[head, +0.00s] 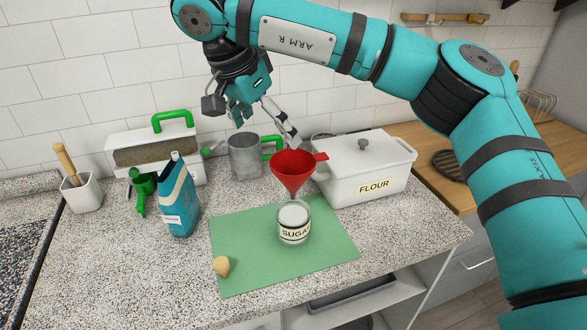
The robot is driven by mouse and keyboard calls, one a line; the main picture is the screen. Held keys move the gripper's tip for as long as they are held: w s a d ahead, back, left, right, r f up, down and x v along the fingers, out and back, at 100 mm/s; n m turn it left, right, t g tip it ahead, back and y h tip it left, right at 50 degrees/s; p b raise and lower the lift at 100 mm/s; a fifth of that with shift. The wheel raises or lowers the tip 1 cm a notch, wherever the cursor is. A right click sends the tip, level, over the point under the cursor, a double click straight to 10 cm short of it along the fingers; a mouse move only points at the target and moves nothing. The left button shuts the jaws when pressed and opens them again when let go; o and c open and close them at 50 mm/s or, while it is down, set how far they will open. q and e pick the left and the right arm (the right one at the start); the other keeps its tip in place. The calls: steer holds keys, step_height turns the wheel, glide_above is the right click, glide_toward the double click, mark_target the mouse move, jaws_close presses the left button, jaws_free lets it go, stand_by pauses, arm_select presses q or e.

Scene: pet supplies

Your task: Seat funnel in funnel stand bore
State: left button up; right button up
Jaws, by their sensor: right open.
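A red funnel (293,172) stands upright, spout down, with its tab handle pointing right. Its spout ends at or just above the mouth of a glass jar labelled SUGAR (294,236); I cannot tell whether the spout is inside the jar or behind its rim. No separate funnel stand or bore can be made out. My right gripper (265,126) is open and empty, above and left of the funnel, with one finger close to the funnel's rim. I cannot tell whether that finger touches it. My left gripper is not in view.
The jar stands on a green mat (240,250) with a small tan object (221,266). A white FLOUR bin (360,172) is close right of the funnel; a metal mug (245,158) is behind.

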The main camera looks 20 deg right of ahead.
steer(key=p, duration=0.2)
glide_above(287, 185)
steer(key=a, duration=0.2)
steer(key=f, duration=0.7)
steer(key=shift+s+d, duration=0.1)
steer(key=shift+d, duration=0.1)
steer(key=shift+d+f, duration=0.15)
steer(key=shift+f, duration=0.2)
steer(key=p+x, duration=0.2)
steer(key=x, duration=0.2)
steer(key=shift+r, duration=0.15)
steer(key=shift+d+f, duration=0.2)
steer(key=shift+f, duration=0.3)
steer(key=shift+a, duration=0.1)
steer(key=c, duration=0.9)
steer(key=shift+r, duration=0.1)
